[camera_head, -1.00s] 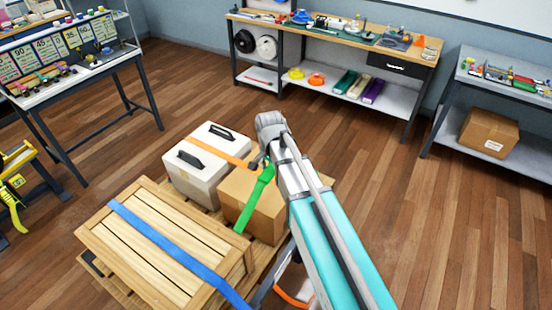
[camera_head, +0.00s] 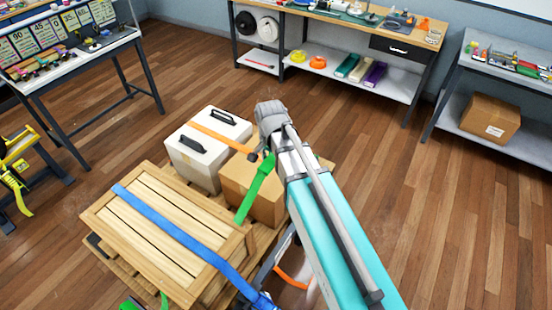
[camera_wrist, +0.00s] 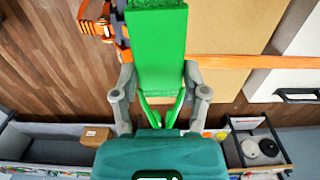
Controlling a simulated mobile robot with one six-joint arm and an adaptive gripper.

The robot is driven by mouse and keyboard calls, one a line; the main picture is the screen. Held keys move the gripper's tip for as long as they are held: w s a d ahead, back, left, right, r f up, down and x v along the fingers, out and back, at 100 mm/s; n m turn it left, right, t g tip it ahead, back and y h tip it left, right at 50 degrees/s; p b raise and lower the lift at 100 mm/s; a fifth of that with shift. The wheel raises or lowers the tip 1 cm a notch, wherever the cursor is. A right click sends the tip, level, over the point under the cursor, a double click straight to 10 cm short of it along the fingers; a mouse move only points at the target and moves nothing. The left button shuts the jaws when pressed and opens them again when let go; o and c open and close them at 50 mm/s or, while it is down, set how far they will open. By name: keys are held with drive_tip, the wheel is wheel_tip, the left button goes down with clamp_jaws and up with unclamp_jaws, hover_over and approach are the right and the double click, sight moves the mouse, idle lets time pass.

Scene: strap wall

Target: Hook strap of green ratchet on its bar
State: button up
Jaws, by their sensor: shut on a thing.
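My gripper (camera_wrist: 159,85) is shut on the green strap (camera_wrist: 157,45), its fingers on either side of the strap's end. Two thin green prongs run from the strap end toward the palm. In the head view the green strap (camera_head: 257,188) slants down over the front of a cardboard box (camera_head: 270,205), below my wrist. My arm hides most of the gripper there. Green pieces (camera_head: 130,304), perhaps the green ratchet, show at the bottom edge, beside the wooden crate. I cannot make out the bar for the green strap.
The pallet load includes a white case (camera_head: 205,165) under an orange strap (camera_head: 220,136) and a wooden crate (camera_head: 150,240) under a blue strap (camera_head: 180,230). A blue ratchet (camera_head: 262,301) sits at the bottom edge. Benches stand around. Floor to the right is clear.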

drive_tip(key=shift+f, duration=0.1)
wheel_tip(320, 180, down, 3)
drive_tip(key=b, duration=0.3)
drive_tip(key=shift+w, duration=0.1)
idle(0.7)
